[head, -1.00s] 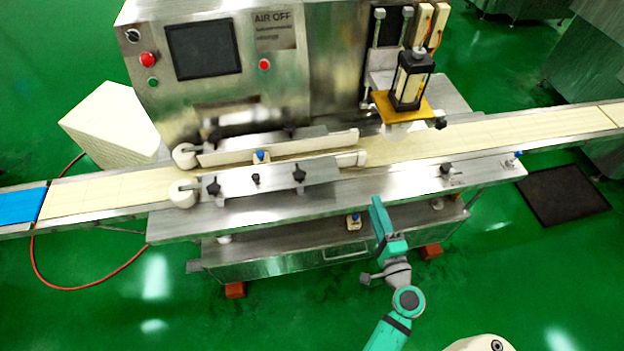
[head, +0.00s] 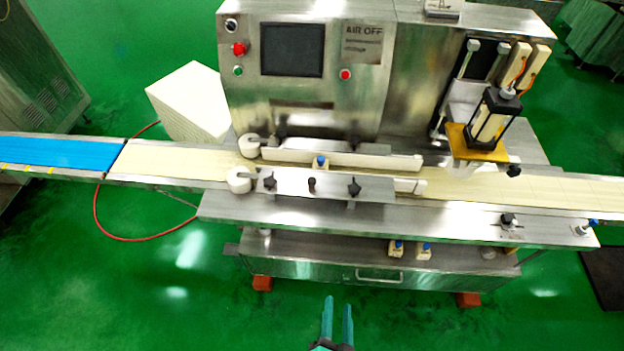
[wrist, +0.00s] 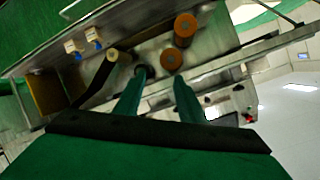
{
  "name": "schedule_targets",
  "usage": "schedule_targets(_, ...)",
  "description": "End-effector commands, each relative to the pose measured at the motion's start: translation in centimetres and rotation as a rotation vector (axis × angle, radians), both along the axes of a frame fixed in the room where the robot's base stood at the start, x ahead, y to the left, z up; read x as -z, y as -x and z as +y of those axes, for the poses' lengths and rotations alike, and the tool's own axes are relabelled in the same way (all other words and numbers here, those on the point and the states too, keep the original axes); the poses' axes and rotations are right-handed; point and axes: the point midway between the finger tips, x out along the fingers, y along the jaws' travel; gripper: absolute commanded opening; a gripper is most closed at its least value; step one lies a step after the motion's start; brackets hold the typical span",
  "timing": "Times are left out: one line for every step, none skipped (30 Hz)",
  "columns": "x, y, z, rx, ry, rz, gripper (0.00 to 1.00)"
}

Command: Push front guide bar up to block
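The front guide bar (head: 330,186) is a long metal bar with black knobs along it and a white roller (head: 239,180) at its left end. It lies along the near side of the conveyor. A small cream block with a blue top (head: 320,163) sits between it and the rear guide bar (head: 345,158). I cannot tell whether the front bar touches the block. My gripper (head: 337,300) is at the bottom of the head view, below and apart from the machine. Its two green fingers are parallel, open and empty. They also show in the wrist view (wrist: 160,74).
The metal ledge (head: 430,226) runs in front of the bars. Two small cream pieces with blue tops (head: 396,248) (head: 424,251) sit on the lower shelf. A black cylinder on a yellow plate (head: 490,125) stands over the belt at right. Green floor lies clear in front.

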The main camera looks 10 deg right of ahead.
Motion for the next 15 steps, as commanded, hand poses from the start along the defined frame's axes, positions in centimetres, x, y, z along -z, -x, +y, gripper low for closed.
schedule_targets(-0.5, 0.7, 0.9, -0.030, 0.039, 0.009, 0.36)
schedule_targets(-0.8, 1.0, 1.3, -0.045, 0.062, 0.011, 0.36)
schedule_targets(-1.3, 1.3, 1.8, -0.064, 0.092, 0.013, 0.36)
schedule_targets(-1.6, 1.6, 2.2, -0.078, 0.115, 0.014, 0.36)
schedule_targets(-1.9, 1.8, 2.5, -0.093, 0.135, 0.015, 0.36)
schedule_targets(-2.3, 2.1, 2.9, -0.110, 0.162, 0.017, 0.36)
schedule_targets(-2.6, 2.3, 3.2, -0.124, 0.182, 0.016, 0.36)
schedule_targets(-3.0, 2.5, 3.6, -0.138, 0.202, 0.016, 0.36)
schedule_targets(-3.4, 2.8, 3.9, -0.157, 0.230, 0.015, 0.36)
schedule_targets(-3.7, 2.9, 4.2, -0.172, 0.249, 0.015, 0.36)
schedule_targets(-4.0, 3.1, 4.5, -0.186, 0.270, 0.014, 0.36)
schedule_targets(-4.5, 3.3, 4.9, -0.206, 0.298, 0.011, 0.36)
schedule_targets(-4.9, 3.4, 5.3, -0.223, 0.322, 0.009, 0.36)
schedule_targets(-5.2, 3.5, 5.5, -0.238, 0.342, 0.007, 0.36)
schedule_targets(-5.6, 3.6, 5.9, -0.259, 0.372, 0.004, 0.36)
